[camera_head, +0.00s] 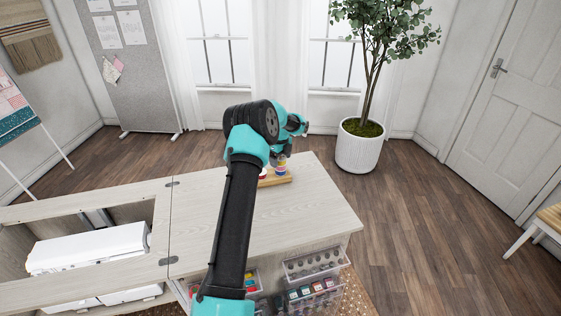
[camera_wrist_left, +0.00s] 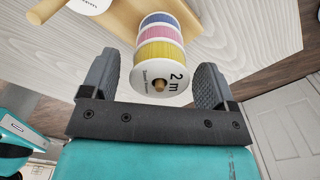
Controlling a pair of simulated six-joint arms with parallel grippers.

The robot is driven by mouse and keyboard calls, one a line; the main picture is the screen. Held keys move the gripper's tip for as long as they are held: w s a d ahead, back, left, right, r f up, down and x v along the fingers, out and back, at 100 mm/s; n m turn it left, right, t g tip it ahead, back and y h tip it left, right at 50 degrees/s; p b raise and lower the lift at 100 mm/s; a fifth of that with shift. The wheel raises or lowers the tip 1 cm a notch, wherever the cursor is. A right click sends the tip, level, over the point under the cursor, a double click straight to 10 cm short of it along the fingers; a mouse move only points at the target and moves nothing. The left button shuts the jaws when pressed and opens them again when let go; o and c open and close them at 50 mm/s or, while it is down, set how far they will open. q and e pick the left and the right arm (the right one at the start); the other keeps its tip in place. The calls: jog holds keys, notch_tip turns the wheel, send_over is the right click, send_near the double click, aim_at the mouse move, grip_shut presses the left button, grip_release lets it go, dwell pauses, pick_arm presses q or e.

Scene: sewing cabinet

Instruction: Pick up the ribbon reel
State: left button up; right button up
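The ribbon reel (camera_wrist_left: 162,55) has bands of blue, pink and yellow ribbon and a white end disc marked "2 m". It sits over a wooden peg on a wooden rack. In the left wrist view my left gripper (camera_wrist_left: 156,78) is open, with one dark finger on each side of the reel's near end. I cannot tell whether either finger touches it. In the head view my left gripper (camera_head: 283,158) is largely hidden by my arm, above the wooden rack (camera_head: 282,180) on the cabinet top. My right gripper is not in view.
The pale cabinet top (camera_head: 315,205) is clear to the right of the rack. A white spool end (camera_wrist_left: 92,4) shows beside the reel. An open well at the left holds a white sewing machine (camera_head: 90,247). Clear drawers (camera_head: 312,264) stick out at the front. A potted plant (camera_head: 358,148) stands behind.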

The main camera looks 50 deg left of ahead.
pick_arm(q)
jog(key=c, duration=0.9)
jog(key=shift+o, duration=0.2)
jog(key=shift+r, duration=0.1)
notch_tip(320, 180, up, 10)
jog(key=shift+f, duration=0.1)
dwell(0.3)
